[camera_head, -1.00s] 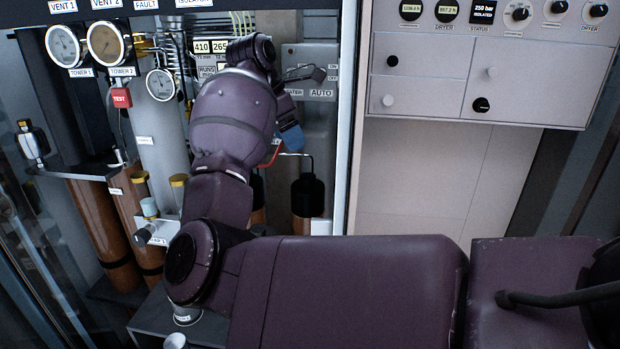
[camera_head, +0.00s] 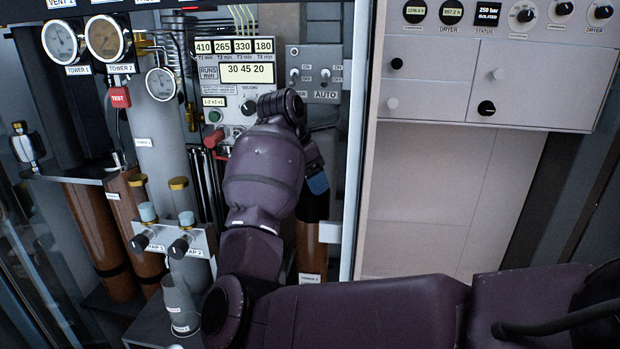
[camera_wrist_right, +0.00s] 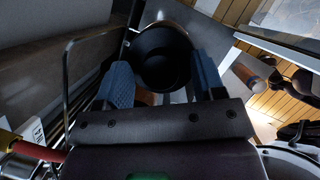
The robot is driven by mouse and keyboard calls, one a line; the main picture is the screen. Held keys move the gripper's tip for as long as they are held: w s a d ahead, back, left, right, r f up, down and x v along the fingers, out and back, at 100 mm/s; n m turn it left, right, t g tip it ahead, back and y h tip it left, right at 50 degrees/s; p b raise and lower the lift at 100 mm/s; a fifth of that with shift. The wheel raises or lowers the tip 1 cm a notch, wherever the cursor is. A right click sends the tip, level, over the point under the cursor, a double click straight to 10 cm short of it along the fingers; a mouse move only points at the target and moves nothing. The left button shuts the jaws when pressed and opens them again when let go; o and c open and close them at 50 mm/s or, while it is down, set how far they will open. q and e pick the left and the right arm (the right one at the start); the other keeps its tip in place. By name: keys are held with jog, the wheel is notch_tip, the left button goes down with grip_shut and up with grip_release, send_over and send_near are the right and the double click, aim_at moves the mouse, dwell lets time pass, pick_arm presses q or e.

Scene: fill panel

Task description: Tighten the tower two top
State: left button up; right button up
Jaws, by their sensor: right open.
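A black round top (camera_wrist_right: 160,58), apparently that of a tower, lies between and just beyond my right gripper's fingers in the right wrist view. In the head view, a brown cylinder with a black top (camera_head: 312,235) stands behind my right forearm; its small label is hard to read. My right gripper (camera_wrist_right: 163,75) is open, with one blue finger on either side of the black top; contact cannot be told. In the head view only one blue fingertip of the right gripper (camera_head: 317,183) shows, by the black top. My left gripper is not in view.
A control panel (camera_head: 237,72) with number displays and switches is behind my right wrist. Gauges (camera_head: 104,38) and a grey column (camera_head: 160,150) stand left. Two trap valves (camera_head: 178,246) sit lower left. A white door edge (camera_head: 360,150) stands close right.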

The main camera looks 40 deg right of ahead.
jog(key=c, duration=0.9)
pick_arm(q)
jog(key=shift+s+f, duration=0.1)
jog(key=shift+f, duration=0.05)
